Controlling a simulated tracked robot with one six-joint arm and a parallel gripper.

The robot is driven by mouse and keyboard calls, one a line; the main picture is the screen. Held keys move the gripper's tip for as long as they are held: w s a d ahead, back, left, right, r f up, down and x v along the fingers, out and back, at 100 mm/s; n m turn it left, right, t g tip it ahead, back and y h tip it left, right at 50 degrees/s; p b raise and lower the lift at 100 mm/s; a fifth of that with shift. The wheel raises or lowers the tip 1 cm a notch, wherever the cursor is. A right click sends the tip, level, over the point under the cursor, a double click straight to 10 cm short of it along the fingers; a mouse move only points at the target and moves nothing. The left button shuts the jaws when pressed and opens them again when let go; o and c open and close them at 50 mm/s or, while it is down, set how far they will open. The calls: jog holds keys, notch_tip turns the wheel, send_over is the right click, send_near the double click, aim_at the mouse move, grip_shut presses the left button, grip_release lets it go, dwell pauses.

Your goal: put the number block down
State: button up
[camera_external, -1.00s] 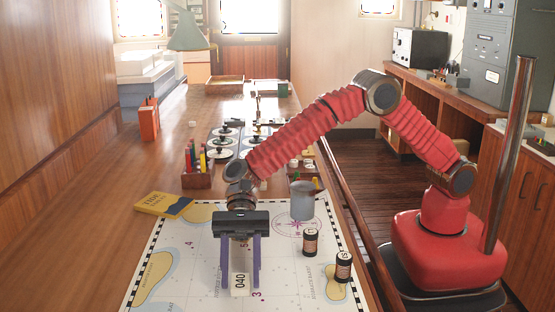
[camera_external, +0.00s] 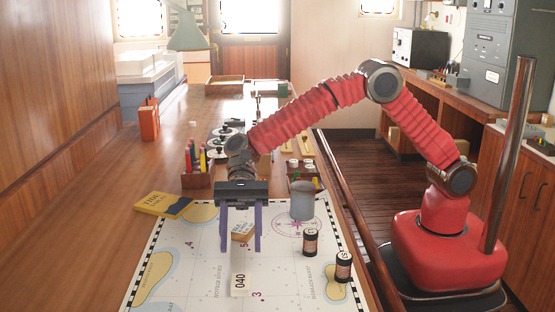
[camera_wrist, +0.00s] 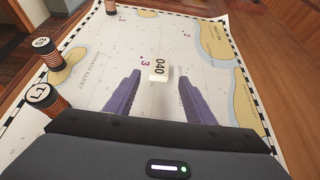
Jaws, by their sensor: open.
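The white number block (camera_external: 240,284) marked 040 lies on the sea chart (camera_external: 190,280) near its front edge. In the wrist view the block (camera_wrist: 159,69) sits on the chart beyond my fingertips, with free chart around it. My gripper (camera_external: 240,247) is open and empty, its two purple fingers apart, above the chart and behind the block in the external view. In the wrist view the fingers of my gripper (camera_wrist: 153,78) point toward the block without touching it. A small tan block (camera_external: 242,231) with print shows between the fingers in the external view.
Two dark-banded cylinders (camera_external: 310,242) (camera_external: 343,267) and a grey mug (camera_external: 302,200) stand on the chart's right side. A yellow book (camera_external: 162,204) lies at its left corner. A pencil holder (camera_external: 197,178) stands behind. The chart's left side is clear.

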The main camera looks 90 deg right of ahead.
jog(key=shift+v, duration=2)
jog(key=shift+s+r, duration=0.15)
jog(key=s+d+r+n+t+h, duration=0.1)
jog(key=s+d+n+h, duration=0.3)
jog(key=s, duration=0.7)
jog(key=s+d+r+n+t+h, duration=0.2)
jog(key=s+d+n+h, duration=0.2)
jog(key=s+d+n, duration=0.4)
jog(key=s+d+r+n+t+h, duration=0.2)
jog(key=s+d+n+h, duration=0.2)
jog(key=s+d, duration=0.9)
jog(key=s+n, duration=0.2)
jog(key=s, duration=0.1)
jog(key=shift+s+d+r+t, duration=0.2)
jog(key=shift+s+d+t, duration=0.05)
jog(key=shift+d+t, duration=0.05)
dwell(2.0)
